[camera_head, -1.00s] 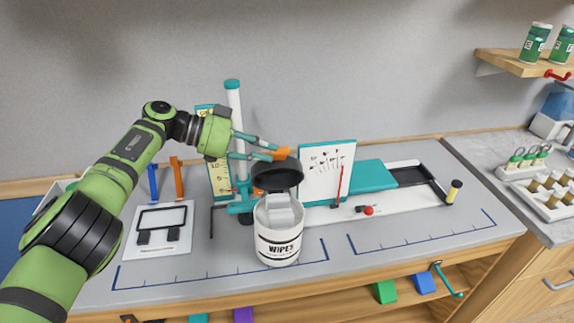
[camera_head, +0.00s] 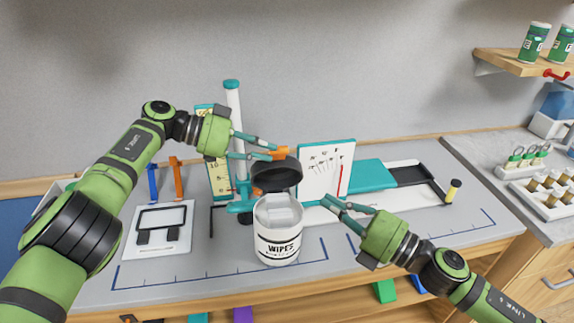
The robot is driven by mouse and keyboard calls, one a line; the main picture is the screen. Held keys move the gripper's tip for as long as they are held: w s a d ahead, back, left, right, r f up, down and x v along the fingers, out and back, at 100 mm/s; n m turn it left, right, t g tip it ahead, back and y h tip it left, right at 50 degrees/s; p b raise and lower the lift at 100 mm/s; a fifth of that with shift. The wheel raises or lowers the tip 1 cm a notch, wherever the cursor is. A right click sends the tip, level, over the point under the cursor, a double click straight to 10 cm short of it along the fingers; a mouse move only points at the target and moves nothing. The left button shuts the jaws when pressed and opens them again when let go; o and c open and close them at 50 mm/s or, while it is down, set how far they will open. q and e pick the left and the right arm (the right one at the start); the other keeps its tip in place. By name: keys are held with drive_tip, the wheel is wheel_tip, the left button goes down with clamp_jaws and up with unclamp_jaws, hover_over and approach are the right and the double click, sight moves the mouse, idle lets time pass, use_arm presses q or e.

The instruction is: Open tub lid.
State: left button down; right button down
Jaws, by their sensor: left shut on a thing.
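The white wipes tub (camera_head: 278,246) stands upright at the middle of the counter, and its mouth is uncovered. The dark round lid (camera_head: 277,176) is tilted above the back of the tub's rim; whether a hinge joins them is hidden. My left gripper (camera_head: 279,153) is shut on the orange tab (camera_head: 281,153) at the lid's top edge. My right gripper (camera_head: 327,203) is just right of the tub's rim, its fingertips pointing left. I cannot tell whether it touches the tub. Its fingers look close together, and their gap is unclear.
A white board (camera_head: 326,165) and a teal-topped device (camera_head: 367,178) stand behind and right of the tub. A white post (camera_head: 235,125) and yellow scale (camera_head: 213,140) are behind left. A black-framed white plate (camera_head: 160,226) lies left. The counter front is clear.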

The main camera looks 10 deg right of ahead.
sight(287, 165)
drive_tip(key=x, duration=0.4)
drive_tip(key=w+d+x, duration=0.1)
drive_tip(key=x, duration=0.8)
drive_tip(key=shift+w+d+r, duration=0.2)
drive_tip(key=shift+d, duration=0.2)
